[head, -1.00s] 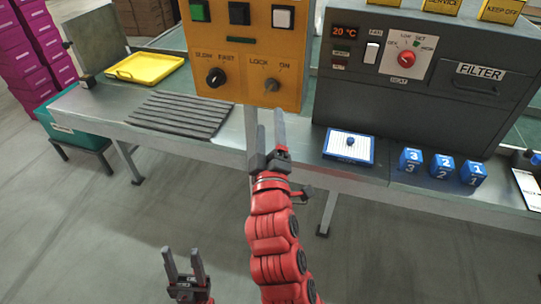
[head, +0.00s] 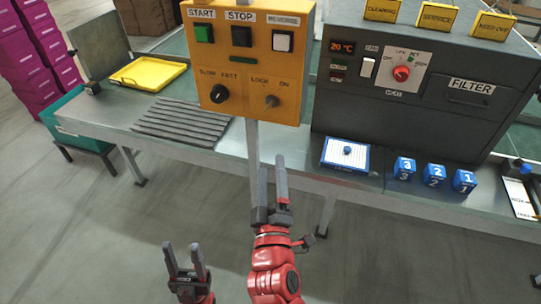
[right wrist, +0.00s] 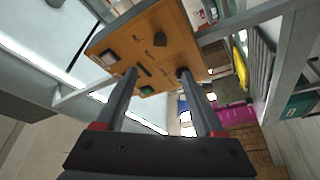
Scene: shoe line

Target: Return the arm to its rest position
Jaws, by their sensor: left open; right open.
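My right gripper (head: 272,182) is open and empty in the middle of the head view, in front of the bench's front edge and below the yellow control box (head: 248,100). Its two dark fingers also show in the right wrist view (right wrist: 158,98), pointing toward the control box (right wrist: 150,50), with nothing between them. My left gripper (head: 184,254) is open and empty at the bottom of the head view, low over the grey floor and left of the right arm.
The bench (head: 222,162) carries a yellow tray (head: 148,73), a ribbed grey mat (head: 180,122), a blue-edged white pad (head: 345,154) and blue numbered blocks (head: 434,174). A dark oven-like machine (head: 420,95) stands at right. A teal bin (head: 78,122) is at left. Floor in front is clear.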

